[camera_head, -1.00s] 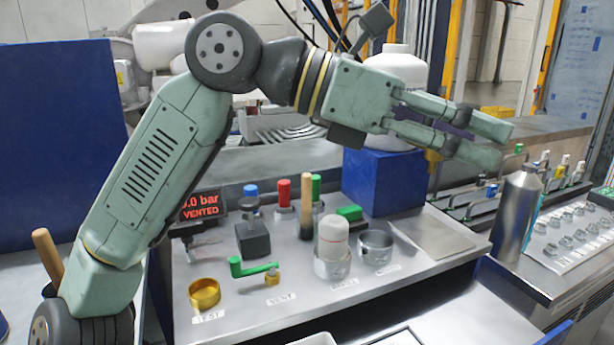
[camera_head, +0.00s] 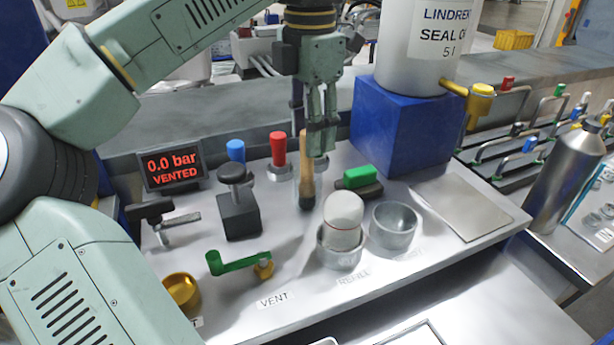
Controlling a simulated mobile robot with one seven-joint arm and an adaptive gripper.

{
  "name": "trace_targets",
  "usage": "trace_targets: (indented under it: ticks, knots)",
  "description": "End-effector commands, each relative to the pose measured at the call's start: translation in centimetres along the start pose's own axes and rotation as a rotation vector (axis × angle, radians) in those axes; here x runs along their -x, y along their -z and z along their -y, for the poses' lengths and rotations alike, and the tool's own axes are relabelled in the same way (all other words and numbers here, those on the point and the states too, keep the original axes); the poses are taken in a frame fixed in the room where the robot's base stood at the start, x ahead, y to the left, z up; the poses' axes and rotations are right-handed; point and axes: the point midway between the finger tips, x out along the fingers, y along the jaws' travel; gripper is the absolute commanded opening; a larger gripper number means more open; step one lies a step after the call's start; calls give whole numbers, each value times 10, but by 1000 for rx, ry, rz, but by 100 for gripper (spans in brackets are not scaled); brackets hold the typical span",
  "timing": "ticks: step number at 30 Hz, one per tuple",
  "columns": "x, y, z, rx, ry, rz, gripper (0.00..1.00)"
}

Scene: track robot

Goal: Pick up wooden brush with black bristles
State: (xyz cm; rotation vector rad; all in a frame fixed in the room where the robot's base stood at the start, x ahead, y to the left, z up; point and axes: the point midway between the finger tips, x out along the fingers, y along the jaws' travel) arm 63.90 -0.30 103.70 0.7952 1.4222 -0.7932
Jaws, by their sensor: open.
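The wooden brush (camera_head: 307,170) stands upright, bristles down, on the grey metal bench near its back edge. Its light wooden handle points up and its dark bristle end (camera_head: 307,197) is at the bottom. My gripper (camera_head: 318,146) points straight down over it and is open. The fingers hang at the upper handle, partly overlapping it in the picture. I cannot tell whether the handle lies between the fingers or behind them. The gripper appears to hold nothing.
Red (camera_head: 279,150) and blue (camera_head: 236,152) knobs stand left of the brush. A green-topped block (camera_head: 360,178) is close on the right, before a blue box (camera_head: 400,130) bearing a white canister (camera_head: 415,60). A white-domed bottle (camera_head: 343,212) stands in a cup in front.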

Motion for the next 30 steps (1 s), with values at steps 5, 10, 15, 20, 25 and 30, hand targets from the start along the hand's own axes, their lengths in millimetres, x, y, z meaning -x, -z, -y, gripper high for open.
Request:
trace_targets:
  ticks: [5,10,15,20,25,30]
  knots:
    - [-16,2,-1,0,2,0,42]
    - [-42,3,-2,-2,1,0,42]
    - [-54,2,-2,-2,1,2,42]
    - [-54,2,-2,-2,0,2,42]
    - [-54,2,-2,-2,0,2,33]
    - [-54,2,-2,-2,0,3,22]
